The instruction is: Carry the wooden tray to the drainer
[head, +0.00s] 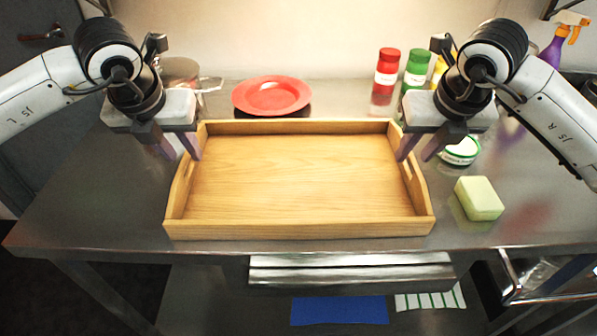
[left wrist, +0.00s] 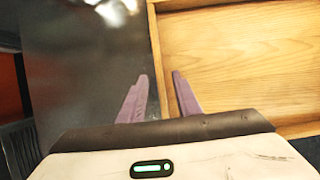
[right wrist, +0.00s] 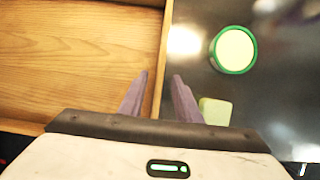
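The wooden tray (head: 300,228) lies flat and empty on the steel table, with a handle slot in each end wall. My left gripper (head: 178,150) is open at the tray's left wall; in the left wrist view its fingers (left wrist: 160,80) lie on either side of that wall (left wrist: 157,55). My right gripper (head: 419,152) is open at the right wall; in the right wrist view its fingers (right wrist: 162,80) lie on either side of that wall (right wrist: 166,40). I cannot tell whether the fingers touch the walls. I cannot make out a drainer.
A red plate (head: 272,95) lies behind the tray. Red (head: 385,75) and green (head: 415,70) bottles stand at the back right. A green-rimmed round tub (head: 461,152) and a pale green block (head: 479,198) sit right of the tray. The table's left part (head: 95,195) is clear.

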